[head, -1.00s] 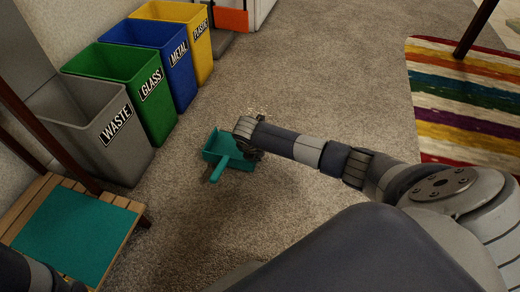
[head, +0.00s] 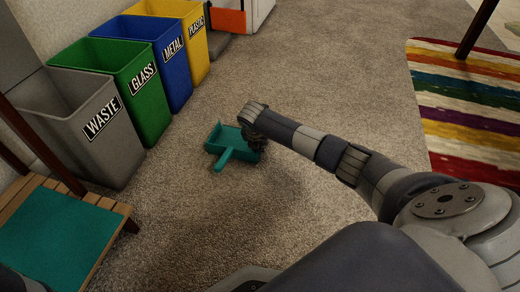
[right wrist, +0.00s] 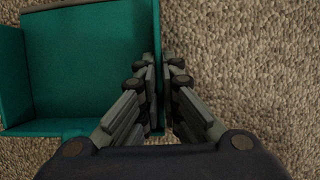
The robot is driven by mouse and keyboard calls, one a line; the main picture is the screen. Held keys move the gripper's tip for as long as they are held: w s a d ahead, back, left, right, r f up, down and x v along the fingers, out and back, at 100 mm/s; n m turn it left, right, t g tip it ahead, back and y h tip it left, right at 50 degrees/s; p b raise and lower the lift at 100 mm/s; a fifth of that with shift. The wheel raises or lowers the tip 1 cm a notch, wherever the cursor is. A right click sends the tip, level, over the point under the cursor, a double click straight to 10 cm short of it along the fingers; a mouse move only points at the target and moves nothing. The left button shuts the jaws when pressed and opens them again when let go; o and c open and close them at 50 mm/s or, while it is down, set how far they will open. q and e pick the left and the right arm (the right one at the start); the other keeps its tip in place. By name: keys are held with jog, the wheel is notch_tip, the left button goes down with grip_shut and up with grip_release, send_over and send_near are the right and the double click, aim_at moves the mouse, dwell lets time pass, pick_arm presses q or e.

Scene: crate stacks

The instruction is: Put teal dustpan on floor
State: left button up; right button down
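The teal dustpan (head: 229,141) is at the middle left of the head view, over the carpet floor (head: 300,85), with its handle towards me. In the right wrist view, the pan (right wrist: 95,60) fills the upper left. My right gripper (head: 256,146) is at the pan's right side. In the right wrist view its fingers (right wrist: 158,95) are close together, one on each side of the pan's side wall, shut on it. Whether the pan touches the carpet or hangs just above it is hard to tell. My left gripper is not in view.
Grey waste (head: 112,155), green glass (head: 155,108), blue metal (head: 180,75) and yellow plastic (head: 203,55) bins line the left. A wooden chair with a teal seat (head: 45,235) stands at the lower left. A striped rug (head: 465,110) lies right. Carpet around the dustpan is clear.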

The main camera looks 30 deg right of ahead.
jog(key=c, duration=1.8)
grip_release()
jog(key=p+v, duration=0.9)
jog(key=v, duration=0.1)
jog(key=shift+r, duration=0.3)
jog(key=shift+p+v, duration=0.55)
jog(key=shift+v, duration=0.25)
